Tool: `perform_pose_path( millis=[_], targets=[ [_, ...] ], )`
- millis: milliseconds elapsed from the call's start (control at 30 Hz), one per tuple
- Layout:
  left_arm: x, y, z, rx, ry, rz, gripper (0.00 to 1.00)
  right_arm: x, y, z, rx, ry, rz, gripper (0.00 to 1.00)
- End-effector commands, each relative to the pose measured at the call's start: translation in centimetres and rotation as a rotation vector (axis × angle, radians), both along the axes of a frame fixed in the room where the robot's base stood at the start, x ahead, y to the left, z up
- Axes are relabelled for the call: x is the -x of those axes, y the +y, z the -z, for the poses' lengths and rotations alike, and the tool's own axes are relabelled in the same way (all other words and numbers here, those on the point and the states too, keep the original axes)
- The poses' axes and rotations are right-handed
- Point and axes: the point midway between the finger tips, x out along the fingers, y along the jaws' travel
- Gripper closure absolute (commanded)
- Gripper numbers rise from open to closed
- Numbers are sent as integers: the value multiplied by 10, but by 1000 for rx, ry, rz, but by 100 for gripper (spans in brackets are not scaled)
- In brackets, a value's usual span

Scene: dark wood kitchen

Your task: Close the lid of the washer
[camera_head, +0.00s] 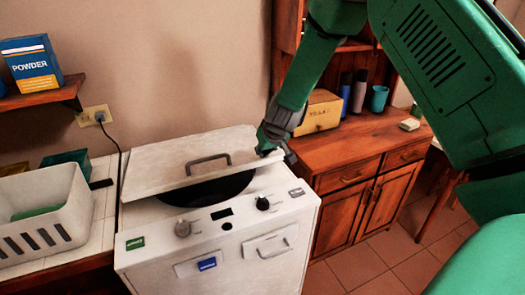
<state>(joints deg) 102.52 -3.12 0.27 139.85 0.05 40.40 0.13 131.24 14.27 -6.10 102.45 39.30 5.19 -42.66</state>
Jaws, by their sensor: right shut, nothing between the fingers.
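The white washer (215,262) stands in the lower middle of the head view, with knobs, a small display and a drawer handle on its front. Its white lid (155,167) has a dark handle (208,163) and is tilted, its front edge raised above the dark round opening (207,190). My right gripper (286,157) is at the right front corner of the lid, its fingers shut and empty. It appears close to the lid's edge; I cannot tell whether it touches. My left gripper is not in view.
A white basket (45,215) stands on the tiled counter at left. A powder box (32,62) sits on a shelf above. A wooden cabinet (345,205) with a box (320,112) and cups stands right of the washer. A cord runs to the wall outlet (94,116).

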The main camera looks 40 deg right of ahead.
Motion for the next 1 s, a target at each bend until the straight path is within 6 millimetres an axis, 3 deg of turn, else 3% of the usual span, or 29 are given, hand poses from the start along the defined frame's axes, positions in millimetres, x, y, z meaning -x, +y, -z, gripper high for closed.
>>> perform_pose_path(
  millis=[167, 400, 500, 1000],
  targets=[
    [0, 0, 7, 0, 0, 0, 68, 2, 2, 8, 2, 1, 0, 100],
    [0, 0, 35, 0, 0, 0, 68, 11, 4, 48, 2, 4, -1, 100],
    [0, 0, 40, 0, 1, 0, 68, 14, 4, 57, 0, 1, 0, 100],
    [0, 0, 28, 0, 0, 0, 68, 13, 4, 45, 1, 0, -1, 100]
  ],
)
